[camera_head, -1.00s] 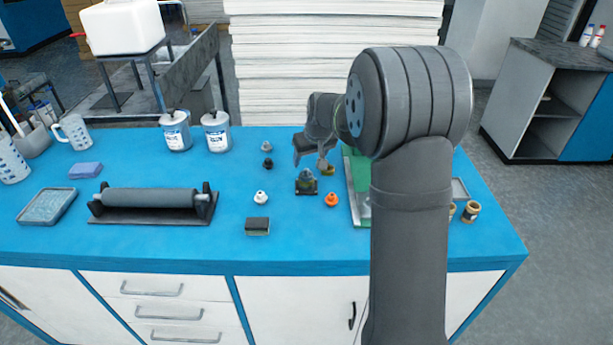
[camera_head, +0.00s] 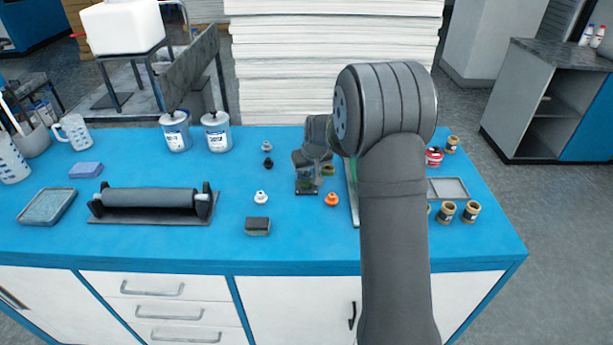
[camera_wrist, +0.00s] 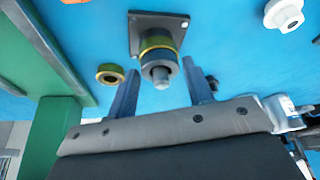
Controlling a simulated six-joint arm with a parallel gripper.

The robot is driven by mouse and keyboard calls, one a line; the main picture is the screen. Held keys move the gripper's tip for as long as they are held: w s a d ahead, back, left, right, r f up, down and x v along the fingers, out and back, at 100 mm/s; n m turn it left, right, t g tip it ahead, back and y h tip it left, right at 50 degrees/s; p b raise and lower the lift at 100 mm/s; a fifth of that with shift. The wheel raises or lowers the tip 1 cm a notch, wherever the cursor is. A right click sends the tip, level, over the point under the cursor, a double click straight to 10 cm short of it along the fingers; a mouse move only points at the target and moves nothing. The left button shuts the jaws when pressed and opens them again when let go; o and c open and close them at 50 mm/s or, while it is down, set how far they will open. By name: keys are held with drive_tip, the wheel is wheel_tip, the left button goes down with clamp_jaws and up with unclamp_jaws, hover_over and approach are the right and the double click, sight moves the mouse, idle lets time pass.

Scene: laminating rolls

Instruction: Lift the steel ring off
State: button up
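A small stand with a dark square base (camera_wrist: 143,20) has a post carrying a grey ring (camera_wrist: 158,57), which looks like the steel ring, and an olive-yellow ring (camera_wrist: 157,42). A grey peg tip (camera_wrist: 161,75) sticks out past the grey ring. In the head view the stand's base (camera_head: 306,191) is partly hidden by my gripper (camera_head: 318,172), which is close above it. In the wrist view my gripper (camera_wrist: 163,88) is open and empty, its fingers on either side of the peg tip. The grey ring lies just beyond the fingertips; I cannot tell whether they touch it.
An orange knob (camera_head: 332,200), a white knob (camera_head: 261,197) and a small dark block (camera_head: 257,226) are nearby. A roller (camera_head: 150,199) lies left.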

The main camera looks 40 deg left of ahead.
drive_tip(key=c, duration=0.7)
drive_tip(key=shift+r, duration=0.5)
drive_tip(key=w+d+r, duration=0.4)
drive_tip(key=d+r, duration=0.6)
drive_tip(key=shift+w+d, duration=0.3)
drive_tip(key=shift+d, duration=0.1)
